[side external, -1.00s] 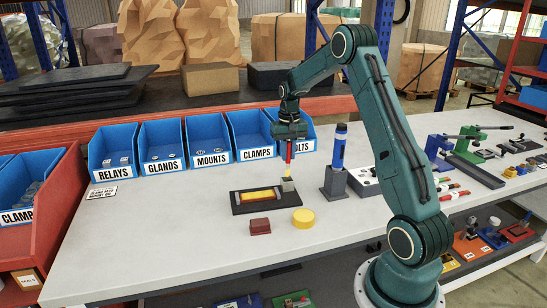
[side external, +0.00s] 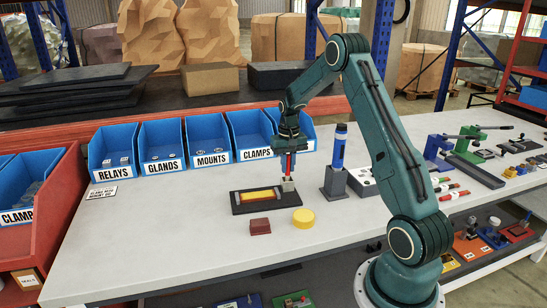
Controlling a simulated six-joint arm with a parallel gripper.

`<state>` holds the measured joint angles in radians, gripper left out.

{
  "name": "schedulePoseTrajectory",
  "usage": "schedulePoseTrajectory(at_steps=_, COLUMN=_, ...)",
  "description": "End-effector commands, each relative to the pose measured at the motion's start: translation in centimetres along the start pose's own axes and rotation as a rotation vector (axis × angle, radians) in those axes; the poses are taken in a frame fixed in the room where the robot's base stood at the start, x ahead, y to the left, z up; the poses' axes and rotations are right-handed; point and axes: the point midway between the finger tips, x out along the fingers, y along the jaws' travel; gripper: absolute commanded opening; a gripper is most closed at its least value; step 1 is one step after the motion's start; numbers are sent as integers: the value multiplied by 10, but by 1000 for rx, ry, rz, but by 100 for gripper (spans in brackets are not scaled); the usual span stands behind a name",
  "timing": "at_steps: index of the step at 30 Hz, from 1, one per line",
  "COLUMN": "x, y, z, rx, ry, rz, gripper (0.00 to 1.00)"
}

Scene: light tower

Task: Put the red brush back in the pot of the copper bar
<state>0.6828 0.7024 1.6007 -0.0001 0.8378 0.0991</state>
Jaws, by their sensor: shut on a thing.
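My gripper (side external: 289,155) is shut on the red brush (side external: 289,168) and holds it upright. The brush's lower end goes down into the small grey pot (side external: 289,185), and its bristles are hidden. The pot stands at the back right corner of a black base plate (side external: 240,209). The copper bar (side external: 260,196), shiny and yellow-orange, lies on that plate to the left of the pot.
A blue tool stands in a dark grey holder (side external: 335,184) close to the right of the pot. A dark red block (side external: 260,226) and a yellow disc (side external: 303,217) lie in front. Blue bins (side external: 212,142) line the back. The bench's left front is clear.

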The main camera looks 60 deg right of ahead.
Motion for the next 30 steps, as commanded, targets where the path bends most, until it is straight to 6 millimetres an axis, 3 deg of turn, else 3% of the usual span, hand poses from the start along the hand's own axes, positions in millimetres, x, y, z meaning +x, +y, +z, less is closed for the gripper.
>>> schedulePoseTrajectory(at_steps=10, x=1, y=0, z=0, rx=0, ry=0, rz=0, gripper=0)
schedulePoseTrajectory(at_steps=11, x=1, y=0, z=0, rx=0, ry=0, rz=0, gripper=21)
schedulePoseTrajectory(at_steps=14, x=1, y=0, z=0, rx=0, ry=0, rz=0, gripper=41)
schedulePoseTrajectory(at_steps=30, x=-9, y=0, z=0, rx=0, ry=0, rz=0, gripper=41)
